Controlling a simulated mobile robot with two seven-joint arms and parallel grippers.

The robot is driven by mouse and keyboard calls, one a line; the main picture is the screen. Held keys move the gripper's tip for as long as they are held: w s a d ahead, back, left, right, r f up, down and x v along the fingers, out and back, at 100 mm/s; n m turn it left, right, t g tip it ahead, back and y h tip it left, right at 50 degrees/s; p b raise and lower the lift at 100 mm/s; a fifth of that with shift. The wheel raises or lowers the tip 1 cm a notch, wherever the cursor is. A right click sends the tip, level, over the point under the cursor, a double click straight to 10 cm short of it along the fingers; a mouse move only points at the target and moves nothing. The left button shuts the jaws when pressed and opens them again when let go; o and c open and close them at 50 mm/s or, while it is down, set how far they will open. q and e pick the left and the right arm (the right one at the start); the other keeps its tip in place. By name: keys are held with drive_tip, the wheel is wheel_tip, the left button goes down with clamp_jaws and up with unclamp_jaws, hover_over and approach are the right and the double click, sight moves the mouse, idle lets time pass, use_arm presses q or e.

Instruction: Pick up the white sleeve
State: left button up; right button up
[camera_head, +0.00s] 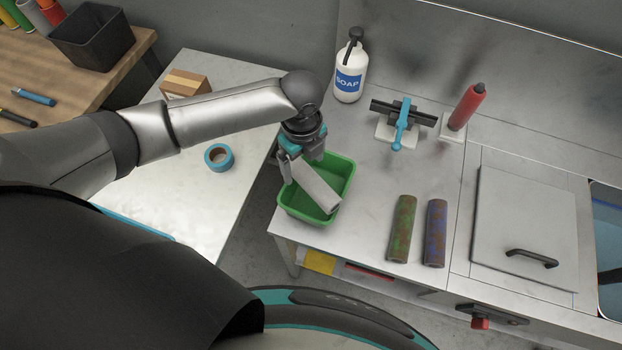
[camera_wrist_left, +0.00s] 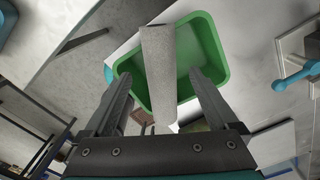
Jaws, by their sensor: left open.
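The white sleeve (camera_head: 319,188) is a pale grey-white tube. It lies slanted over the green bin (camera_head: 345,172), its lower end towards the bin's near right side. In the left wrist view the sleeve (camera_wrist_left: 158,65) runs lengthwise between the fingers, with the green bin (camera_wrist_left: 213,50) behind it. My left gripper (camera_head: 298,170) is over the bin at the sleeve's upper end; the wrist view shows its fingers (camera_wrist_left: 161,80) open, one on each side of the sleeve with gaps visible. The sleeve's upper end is partly hidden by the gripper in the head view. My right gripper is not in view.
A soap bottle (camera_head: 350,72), a blue-handled fixture (camera_head: 401,125) and a red cylinder (camera_head: 467,105) stand behind. Green-brown (camera_head: 401,228) and blue-brown (camera_head: 435,233) sleeves lie to the right. Blue tape (camera_head: 219,157) and a cardboard box (camera_head: 186,82) are on the left table.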

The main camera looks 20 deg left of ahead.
sight(304, 170)
use_arm(q)
drive_tip(key=shift+w+f, duration=0.1)
drive_tip(key=shift+f, duration=1.9)
drive_tip(key=shift+c, duration=0.7)
clamp_jaws()
drive_tip(key=shift+r, duration=0.1)
wheel_tip(304, 170, up, 20)
drive_tip(key=p, duration=0.1)
